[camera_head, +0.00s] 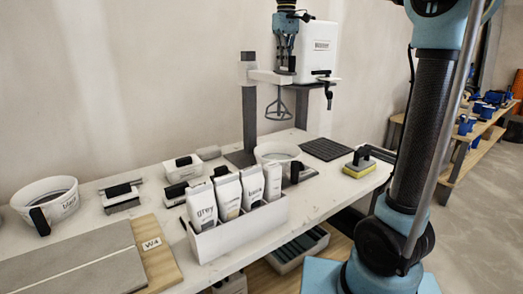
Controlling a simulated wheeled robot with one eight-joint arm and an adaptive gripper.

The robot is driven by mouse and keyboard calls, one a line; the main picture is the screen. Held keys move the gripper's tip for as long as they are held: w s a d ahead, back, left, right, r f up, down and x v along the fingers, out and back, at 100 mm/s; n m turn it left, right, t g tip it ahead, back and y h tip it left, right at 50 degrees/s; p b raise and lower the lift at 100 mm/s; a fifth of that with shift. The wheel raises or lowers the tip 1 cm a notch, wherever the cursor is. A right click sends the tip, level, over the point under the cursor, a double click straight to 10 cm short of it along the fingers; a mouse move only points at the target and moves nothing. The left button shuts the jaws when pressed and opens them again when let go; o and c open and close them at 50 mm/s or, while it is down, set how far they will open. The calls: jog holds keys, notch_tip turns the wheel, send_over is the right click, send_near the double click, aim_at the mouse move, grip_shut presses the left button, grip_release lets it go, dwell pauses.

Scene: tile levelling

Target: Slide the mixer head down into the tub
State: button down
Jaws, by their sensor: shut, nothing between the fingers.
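The mixer head (317,52) is a white box with a dark label, carried on a grey stand column (249,105). Its ring-shaped whisk (279,110) hangs in the air above a white tub (266,151) on the bench. A gap shows between the whisk and the tub's rim. A black handle (328,92) sticks out low on the head's right side. My gripper (287,66) points down in front of the head's left side, close to the pale bracket. It is shut and holds nothing. I cannot tell whether it touches the head or bracket.
A white box of labelled bags (238,228) stands at the bench's front. A second tub (46,203) and several small tools lie to the left. A yellow sponge float (359,168) and a dark ribbed mat (326,149) lie right of the tub. A shelf stands far right.

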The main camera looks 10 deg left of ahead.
jog(key=shift+f, duration=0.1)
dwell(0.5)
jog(key=shift+f, duration=10.25)
notch_tip(320, 180, up, 9)
jog(key=shift+r, duration=0.1)
